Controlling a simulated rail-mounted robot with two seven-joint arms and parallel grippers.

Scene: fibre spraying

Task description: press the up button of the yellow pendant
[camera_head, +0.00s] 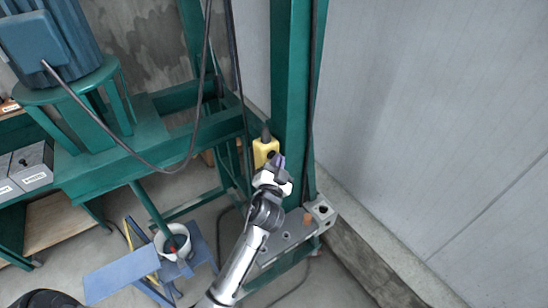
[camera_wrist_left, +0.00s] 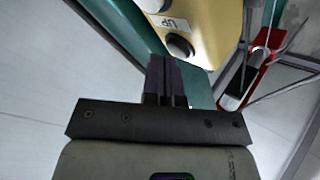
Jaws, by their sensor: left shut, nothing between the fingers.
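The yellow pendant (camera_head: 264,150) hangs beside the green post in the head view, at the top of my left gripper (camera_head: 279,163). In the left wrist view the pendant (camera_wrist_left: 205,15) fills the top middle, with a white label reading "UP" (camera_wrist_left: 172,22) and a dark round button (camera_wrist_left: 180,46) next to it. My right gripper is not in view.
A green post (camera_head: 292,80) stands right beside the pendant, with a grey wall (camera_head: 430,110) to its right. A green frame (camera_head: 110,165) carries a blue motor (camera_head: 45,45). A white bucket (camera_head: 173,240) stands at lower left. Black cables (camera_head: 208,50) hang near the pendant.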

